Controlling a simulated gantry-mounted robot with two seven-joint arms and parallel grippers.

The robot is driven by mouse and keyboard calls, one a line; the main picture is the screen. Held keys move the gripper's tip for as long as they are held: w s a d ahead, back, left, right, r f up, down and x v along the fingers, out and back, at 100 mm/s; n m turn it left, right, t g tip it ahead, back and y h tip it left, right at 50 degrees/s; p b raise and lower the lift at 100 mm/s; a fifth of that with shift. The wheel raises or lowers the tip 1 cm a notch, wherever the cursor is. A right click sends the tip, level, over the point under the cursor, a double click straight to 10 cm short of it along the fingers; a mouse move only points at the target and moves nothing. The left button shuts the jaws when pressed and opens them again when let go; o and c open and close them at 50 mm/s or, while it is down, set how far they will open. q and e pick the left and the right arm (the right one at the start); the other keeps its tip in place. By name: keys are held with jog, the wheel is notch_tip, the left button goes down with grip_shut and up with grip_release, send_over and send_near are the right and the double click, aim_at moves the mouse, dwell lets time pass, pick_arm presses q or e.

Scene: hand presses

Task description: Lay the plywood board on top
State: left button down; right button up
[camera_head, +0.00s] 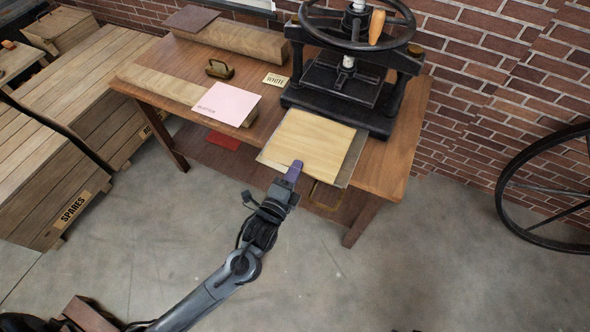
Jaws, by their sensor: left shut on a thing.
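The plywood board (318,136) is a pale, square sheet at the front of the wooden table, just in front of the black hand press (342,88). My left gripper (293,170) is shut on the board's front edge. A thin greyish sheet or plate (353,160) shows under the board along its right side; I cannot tell whether the two touch. The press has a large handwheel with an orange handle. My right gripper is not in view.
On the table (395,160) are a pink blotter sheet (225,103), a small label card (275,82), a brass-coloured handled item (219,69) and a dark board (192,18). Wooden crates (50,165) stand left. A brick wall is behind, a big dark wheel (510,195) right.

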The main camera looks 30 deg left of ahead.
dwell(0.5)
pick_arm(q)
jog(key=shift+p, duration=0.5)
dwell(0.3)
jog(key=c, duration=0.9)
grip_release()
jog(key=shift+f, duration=0.1)
jog(key=s+p, duration=0.4)
jog(key=s, duration=0.2)
jog(key=shift+s+p, duration=0.25)
jog(key=shift+p, duration=0.05)
dwell(0.4)
